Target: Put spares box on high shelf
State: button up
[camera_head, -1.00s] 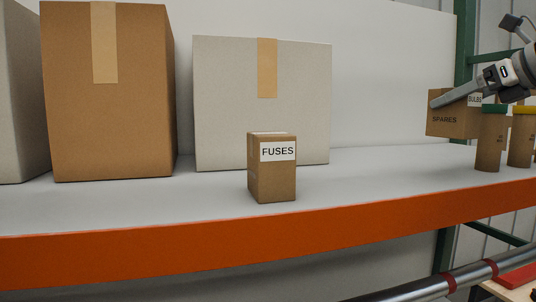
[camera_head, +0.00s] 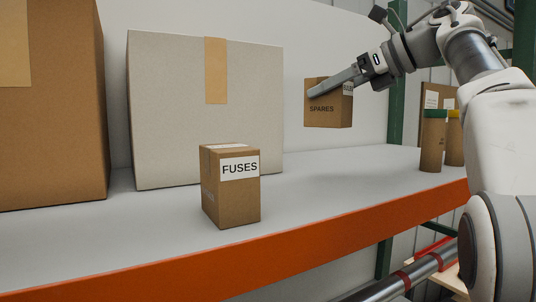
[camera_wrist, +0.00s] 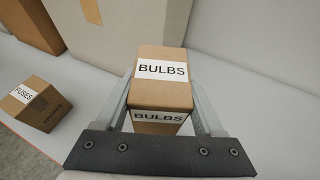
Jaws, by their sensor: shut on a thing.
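My gripper (camera_head: 324,88) is shut on a small brown carton (camera_head: 326,116), holding it above the shelf. The carton's side reads SPARES, and a white label sits near its edge. In the wrist view the same carton (camera_wrist: 165,96) lies between the two fingers, with white BULBS labels on two faces. The shelf (camera_head: 150,235) has a pale deck and an orange front edge. The held carton hangs clear of the deck, right of the big white box. The carton's underside and far faces are hidden.
A small FUSES carton (camera_head: 228,205) stands near the shelf's front edge. A big white box (camera_head: 165,110) and a big brown box (camera_head: 65,130) stand behind. Tubes with green (camera_head: 432,145) and yellow (camera_head: 454,140) caps stand at the right. Deck between FUSES and tubes is free.

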jog(key=shift+s+a+f+b, duration=0.55)
jog(key=shift+s+a+f, duration=0.8)
jog(key=shift+f, duration=0.45)
jog(key=shift+s+a+f+b, duration=0.6)
jog(key=shift+s+a+f, duration=0.4)
jog(key=shift+s+f, duration=0.7)
jog(key=shift+s+a+f+b, duration=0.55)
jog(key=shift+s+a+f, duration=0.75)
jog(key=shift+f, duration=0.55)
jog(key=shift+d, duration=0.1)
jog(key=shift+f, duration=0.2)
jog(key=o, duration=1.6)
jog(key=shift+c, duration=0.2)
jog(key=shift+r, duration=0.1)
jog(key=shift+r, duration=0.15)
jog(key=b+v, duration=0.1)
jog(key=v, duration=1.1)
